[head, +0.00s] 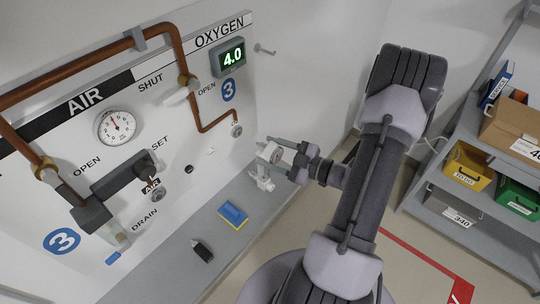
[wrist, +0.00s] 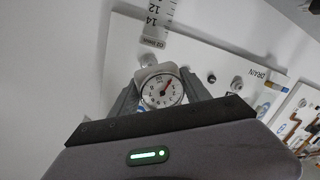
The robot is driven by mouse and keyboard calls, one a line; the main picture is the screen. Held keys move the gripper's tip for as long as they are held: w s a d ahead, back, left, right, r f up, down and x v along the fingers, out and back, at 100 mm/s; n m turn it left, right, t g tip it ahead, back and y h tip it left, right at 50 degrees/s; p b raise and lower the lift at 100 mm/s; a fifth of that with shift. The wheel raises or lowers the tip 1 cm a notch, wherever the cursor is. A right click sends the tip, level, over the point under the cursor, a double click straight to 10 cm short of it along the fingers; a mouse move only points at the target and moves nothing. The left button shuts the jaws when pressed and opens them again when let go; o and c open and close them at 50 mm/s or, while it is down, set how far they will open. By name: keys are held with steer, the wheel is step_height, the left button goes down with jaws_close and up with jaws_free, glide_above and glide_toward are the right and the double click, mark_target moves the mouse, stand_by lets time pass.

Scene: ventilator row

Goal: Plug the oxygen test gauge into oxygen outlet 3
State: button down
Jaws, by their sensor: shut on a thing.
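My gripper (head: 283,158) is shut on the oxygen test gauge (head: 268,153), a small pale body with a round dial. In the wrist view the gauge (wrist: 161,90) sits between both fingers, dial towards the camera, red needle showing. Oxygen outlet 3 (head: 236,130) is the round silver socket at the copper pipe's end, below the OXYGEN label. In the head view the gauge appears apart from it, to its lower right. In the wrist view the outlet (wrist: 148,60) shows just beyond the gauge's upper edge. The gauge's plug end is hidden.
A similar air outlet (head: 157,195) lies left on the panel. A blue-yellow sponge (head: 233,214) and a dark object (head: 202,250) lie on the ledge. A white fitting (head: 263,180) shows below the gauge; I cannot tell if they join. Shelves with bins (head: 467,168) stand right.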

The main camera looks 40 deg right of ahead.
mark_target(260, 145)
steer(key=shift+w+a, duration=0.35)
steer(key=shift+w, duration=0.2)
steer(key=shift+w+a+b, duration=0.2)
steer(key=shift+w+b, duration=0.6)
steer(key=shift+w, duration=1.35)
steer(key=shift+w+p, duration=0.2)
steer(key=shift+p, duration=0.2)
steer(key=shift+p+x, duration=0.4)
steer(key=shift+x, duration=0.75)
steer(key=shift+d+r, duration=0.15)
steer(key=shift+c, duration=2.2)
jaws_free()
